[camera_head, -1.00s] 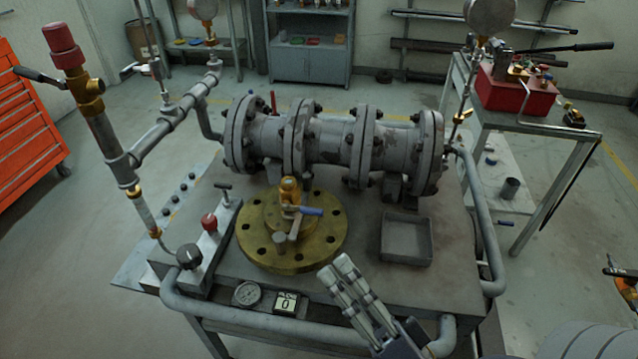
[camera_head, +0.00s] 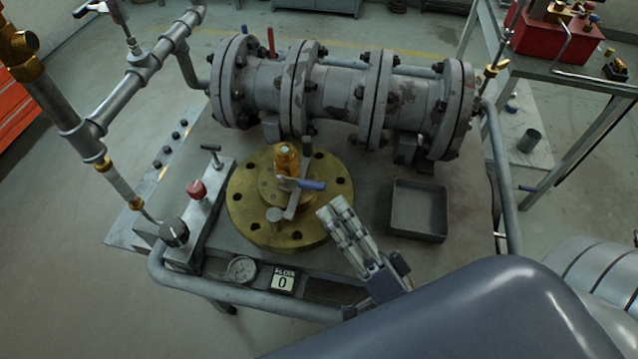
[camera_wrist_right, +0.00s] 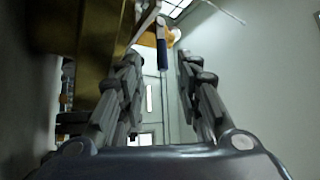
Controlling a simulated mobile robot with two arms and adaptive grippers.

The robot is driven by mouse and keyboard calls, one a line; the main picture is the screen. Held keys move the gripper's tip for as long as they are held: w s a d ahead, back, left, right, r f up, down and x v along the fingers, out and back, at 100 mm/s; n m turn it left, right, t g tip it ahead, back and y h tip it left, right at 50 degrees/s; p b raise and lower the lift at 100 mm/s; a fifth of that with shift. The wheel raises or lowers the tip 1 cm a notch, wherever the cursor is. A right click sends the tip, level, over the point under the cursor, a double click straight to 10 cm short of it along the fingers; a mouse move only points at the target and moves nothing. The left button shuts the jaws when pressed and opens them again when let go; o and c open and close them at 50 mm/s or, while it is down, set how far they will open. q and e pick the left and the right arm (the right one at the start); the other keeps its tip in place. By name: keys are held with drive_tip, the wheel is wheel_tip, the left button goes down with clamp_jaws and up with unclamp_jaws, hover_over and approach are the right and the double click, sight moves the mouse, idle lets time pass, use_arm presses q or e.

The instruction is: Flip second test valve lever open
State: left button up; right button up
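A brass valve (camera_head: 287,160) stands on a round brass flange (camera_head: 335,205) on the test bench. Its lever has a blue grip (camera_head: 312,184) pointing right; the blue grip also shows in the wrist view (camera_wrist_right: 162,55), near the top between the fingers. My right gripper (camera_head: 333,206) is just below and right of the blue grip in the head view. The wrist view shows its fingers (camera_wrist_right: 158,72) apart with nothing held between them. They appear not to touch the lever. My left gripper is out of view.
A grey flanged pipe assembly (camera_head: 340,92) lies behind the flange. A shallow grey tray (camera_head: 419,235) is to the right. A red knob (camera_head: 197,189), a black knob (camera_head: 174,232) and a gauge (camera_head: 241,269) are on the left and front. A vertical pipe (camera_head: 75,125) rises at left.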

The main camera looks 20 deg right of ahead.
sight(318, 184)
drive_tip(key=x, duration=0.5)
drive_tip(key=shift+s+r+p, duration=0.1)
drive_tip(key=shift+r+p, duration=0.1)
drive_tip(key=shift+p, duration=0.2)
drive_tip(key=shift+w+r, duration=0.1)
drive_tip(key=shift+w, duration=0.25)
drive_tip(key=shift+w+a+r, duration=0.1)
drive_tip(key=shift+w, duration=0.1)
drive_tip(key=c, duration=0.6)
clamp_jaws()
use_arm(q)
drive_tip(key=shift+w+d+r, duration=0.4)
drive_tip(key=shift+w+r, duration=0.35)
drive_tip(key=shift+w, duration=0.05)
